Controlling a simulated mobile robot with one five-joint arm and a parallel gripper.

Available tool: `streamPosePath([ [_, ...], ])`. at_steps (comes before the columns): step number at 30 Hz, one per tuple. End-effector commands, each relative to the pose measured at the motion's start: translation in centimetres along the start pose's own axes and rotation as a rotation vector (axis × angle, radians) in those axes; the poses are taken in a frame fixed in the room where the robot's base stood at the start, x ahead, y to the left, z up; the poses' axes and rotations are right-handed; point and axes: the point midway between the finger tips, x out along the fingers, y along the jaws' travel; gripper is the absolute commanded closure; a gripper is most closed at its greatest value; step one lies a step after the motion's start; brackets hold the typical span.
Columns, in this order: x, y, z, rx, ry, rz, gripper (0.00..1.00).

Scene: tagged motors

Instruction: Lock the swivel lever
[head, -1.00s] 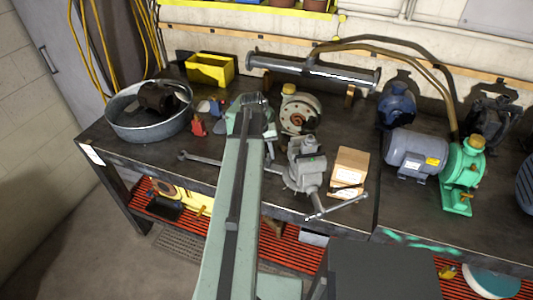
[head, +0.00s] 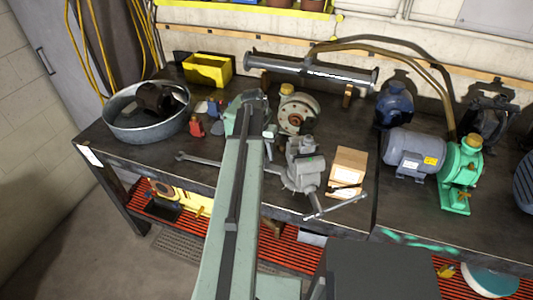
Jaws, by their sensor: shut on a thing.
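A grey bench vise (head: 303,165) stands at the front edge of the dark workbench, with its long handle bar (head: 337,206) sticking out in front. The swivel lever is at the low left side of the vise, small and mostly hidden by my arm. My green arm reaches up from the bottom of the head view and bends down beyond its elbow. My gripper (head: 268,152) is just left of the vise, low by its base. Its jaws are shut on what looks like the swivel lever. The fingertips are too small and covered to show the hold clearly.
A wrench (head: 197,160) lies left of my arm. A cardboard box (head: 347,172) stands right of the vise, and a flanged pump (head: 295,114) behind it. A metal tub (head: 145,128), a grey motor (head: 413,152) and a green pump (head: 461,175) stand farther out.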

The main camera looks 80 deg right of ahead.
Motion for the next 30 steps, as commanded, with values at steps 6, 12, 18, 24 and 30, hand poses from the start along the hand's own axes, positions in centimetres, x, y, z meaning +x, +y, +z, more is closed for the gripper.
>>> streamPosePath([
  [6, 0.0, 0.2, 0.2, 0.001, -0.006, 0.004, 1.0],
  [12, 0.0, 0.1, 0.1, 0.0, -0.004, 0.002, 0.55],
  [18, -0.1, 0.1, 0.1, -0.001, -0.002, 0.001, 0.55],
  [24, -1.9, 0.2, 0.0, -0.001, -0.001, 0.001, 0.55],
  [30, -5.7, 0.3, 0.0, -0.001, -0.002, 0.001, 0.55],
])
